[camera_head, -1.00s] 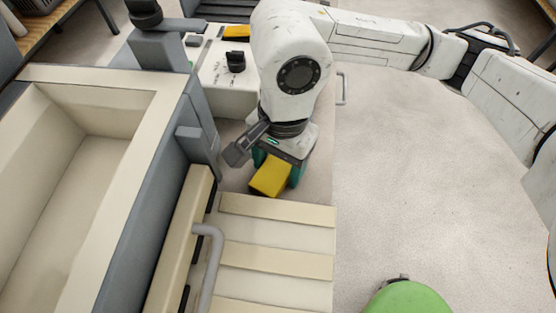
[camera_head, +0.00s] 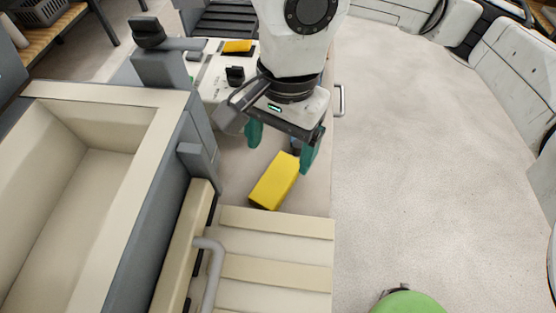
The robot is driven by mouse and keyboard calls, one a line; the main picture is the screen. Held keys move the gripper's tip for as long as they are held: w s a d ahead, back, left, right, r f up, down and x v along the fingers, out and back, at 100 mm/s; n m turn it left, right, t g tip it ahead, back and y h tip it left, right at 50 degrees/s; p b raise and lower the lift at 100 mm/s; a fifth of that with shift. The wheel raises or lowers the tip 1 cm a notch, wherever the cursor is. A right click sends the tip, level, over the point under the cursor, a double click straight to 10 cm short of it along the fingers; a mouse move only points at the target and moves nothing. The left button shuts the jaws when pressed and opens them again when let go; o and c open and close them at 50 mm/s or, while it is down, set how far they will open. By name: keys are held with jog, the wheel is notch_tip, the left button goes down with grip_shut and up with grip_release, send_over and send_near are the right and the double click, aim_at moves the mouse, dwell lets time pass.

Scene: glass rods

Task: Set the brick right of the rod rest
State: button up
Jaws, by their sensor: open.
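The yellow brick (camera_head: 273,181) lies on the pale surface just beyond the cream slatted boards, set at a slant. My gripper (camera_head: 279,155) is open above and just behind the brick, its two teal fingers spread apart. The brick looks clear of both fingers, and its whole top shows. A small bluish thing between the fingers is mostly hidden by my gripper. I cannot tell for sure which thing is the rod rest.
Cream slatted boards (camera_head: 276,238) are in front of the brick. A deep cream bin (camera_head: 133,119) with a grey side is at left. A grey handle (camera_head: 212,270) rises beside the boards. Another yellow block (camera_head: 237,46) lies behind. A green rounded thing (camera_head: 408,303) is at the bottom right.

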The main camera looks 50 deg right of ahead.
jog(key=shift+d+r, duration=0.2)
jog(key=shift+r, duration=1.65)
